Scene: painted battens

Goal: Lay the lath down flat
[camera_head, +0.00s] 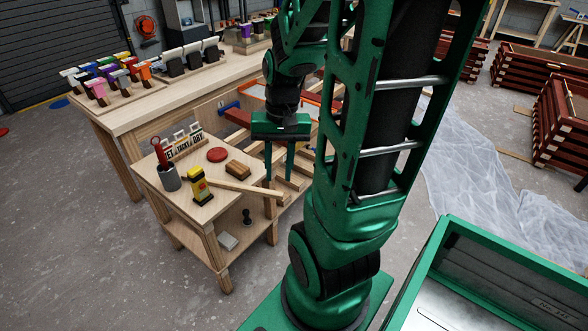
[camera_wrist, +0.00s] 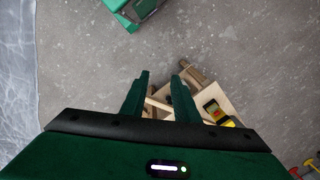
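The lath (camera_head: 245,189) is a pale wooden strip at the right side of the small wooden table (camera_head: 211,208) in the head view. Its right end reaches out past the tabletop edge. I cannot tell which of its faces is down. My gripper (camera_head: 279,180) is green, points down and is open, with its two fingers apart and nothing seen held. In the head view its fingertips are just above and beside the lath's right end. The wrist view also shows the open fingers (camera_wrist: 160,76), with pale wood partly hidden behind them.
The table carries a yellow-and-black device (camera_head: 200,187), a brown block (camera_head: 238,168), a red disc (camera_head: 217,155), a grey cup (camera_head: 169,178) and a lettered card stand (camera_head: 183,141). A workbench (camera_head: 150,110) with brushes stands behind. My green tray is at lower right. Plastic sheeting (camera_head: 470,180) covers floor at right.

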